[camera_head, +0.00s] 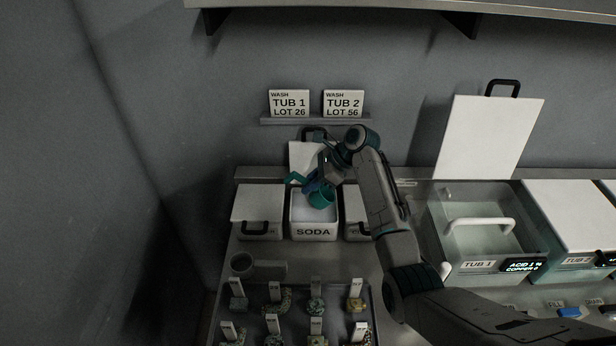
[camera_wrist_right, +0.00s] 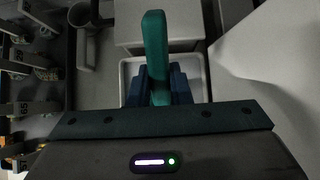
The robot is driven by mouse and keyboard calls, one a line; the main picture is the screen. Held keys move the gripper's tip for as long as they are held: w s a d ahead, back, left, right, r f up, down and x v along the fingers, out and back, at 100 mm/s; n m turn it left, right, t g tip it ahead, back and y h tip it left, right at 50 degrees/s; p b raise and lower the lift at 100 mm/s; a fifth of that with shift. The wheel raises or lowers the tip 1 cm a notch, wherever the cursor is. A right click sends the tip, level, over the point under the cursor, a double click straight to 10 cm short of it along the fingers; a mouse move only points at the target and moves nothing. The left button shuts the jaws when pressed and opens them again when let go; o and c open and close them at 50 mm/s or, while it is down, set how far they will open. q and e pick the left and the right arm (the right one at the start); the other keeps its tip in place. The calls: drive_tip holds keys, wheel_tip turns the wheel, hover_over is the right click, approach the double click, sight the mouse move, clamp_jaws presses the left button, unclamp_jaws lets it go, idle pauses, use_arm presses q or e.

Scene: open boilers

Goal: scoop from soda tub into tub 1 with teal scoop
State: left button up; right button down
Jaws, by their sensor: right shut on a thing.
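The soda tub (camera_head: 314,232) is a white box labelled SODA, open, with pale contents. My right gripper (camera_head: 312,186) is over it, shut on the handle of the teal scoop (camera_head: 321,197). The scoop's cup is at the tub's opening; whether it touches the contents I cannot tell. In the right wrist view the teal handle (camera_wrist_right: 155,55) stands between the dark blue fingers (camera_wrist_right: 158,85), with the white tub (camera_wrist_right: 195,72) behind. Tub 1 (camera_head: 467,266) is a clear-walled tank at the right, its lid (camera_head: 487,139) upright behind it. My left gripper is not in view.
Closed lidded bins (camera_head: 257,206) flank the soda tub. A grey mug-like vessel (camera_head: 243,264) and a tray of tagged samples (camera_head: 262,325) are in front. Tub 2 (camera_head: 575,215) is covered at the right. Two wash signs (camera_head: 290,103) stand on a ledge behind.

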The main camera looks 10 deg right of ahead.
sight(310, 196)
drive_tip(key=shift+a+f+b, duration=0.1)
drive_tip(key=shift+f+b, duration=0.2)
drive_tip(key=shift+f, duration=2.4)
drive_tip(key=shift+r, duration=0.1)
